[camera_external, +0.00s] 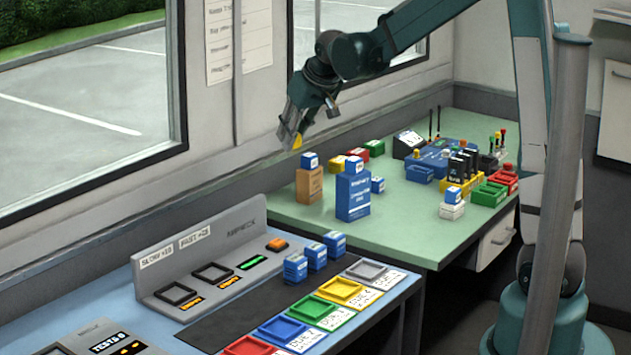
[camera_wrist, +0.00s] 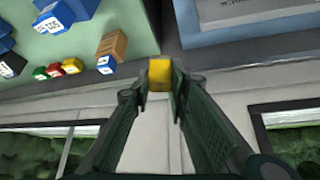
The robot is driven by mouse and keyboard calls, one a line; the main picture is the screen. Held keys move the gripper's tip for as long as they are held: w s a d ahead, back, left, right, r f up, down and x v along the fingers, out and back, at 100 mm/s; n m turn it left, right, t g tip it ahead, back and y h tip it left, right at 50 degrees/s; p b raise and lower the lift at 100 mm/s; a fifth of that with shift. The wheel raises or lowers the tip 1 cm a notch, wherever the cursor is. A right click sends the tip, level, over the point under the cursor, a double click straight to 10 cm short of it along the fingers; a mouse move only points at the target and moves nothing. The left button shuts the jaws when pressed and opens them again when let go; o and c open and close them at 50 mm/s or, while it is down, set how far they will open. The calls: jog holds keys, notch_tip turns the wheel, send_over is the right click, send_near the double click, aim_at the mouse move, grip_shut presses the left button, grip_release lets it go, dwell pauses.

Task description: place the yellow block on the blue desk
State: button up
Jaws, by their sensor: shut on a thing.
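My gripper (camera_external: 291,130) is shut on a small yellow block (camera_external: 297,142), held in the air near the wall and windows, left of the green desk's back part. In the wrist view the yellow block (camera_wrist: 160,74) sits between the fingertips of my gripper (camera_wrist: 160,90). The blue desk (camera_external: 105,292) is in the front left of the external view, lower than the block and apart from it. Part of it seems to show at the upper right of the wrist view (camera_wrist: 250,40).
The blue desk bears a grey panel (camera_external: 215,255), several coloured trays (camera_external: 342,291) and blue boxes (camera_external: 296,267). The green desk (camera_external: 410,232) holds a tall blue box (camera_external: 353,195), an orange-brown box (camera_external: 309,186) and other items. A dark strip (camera_external: 240,320) lies before the panel.

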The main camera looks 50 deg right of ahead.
jog(key=s+d+m+h, duration=0.1)
jog(key=s+d+m, duration=0.2)
jog(key=d, duration=1.8)
jog(key=m+g+h, duration=0.2)
jog(key=m, duration=0.1)
send_over(414, 187)
jog(key=s+a, duration=0.2)
notch_tip(414, 187, down, 11)
jog(key=shift+w+d+f, duration=0.1)
jog(key=shift+d+f, duration=0.05)
jog(key=shift+f, duration=0.1)
jog(key=shift+f+b, duration=0.9)
jog(key=shift+f, duration=2.25)
jog(key=shift+f+b, duration=0.45)
jog(key=shift+f, duration=1.4)
jog(key=shift+f, duration=0.1)
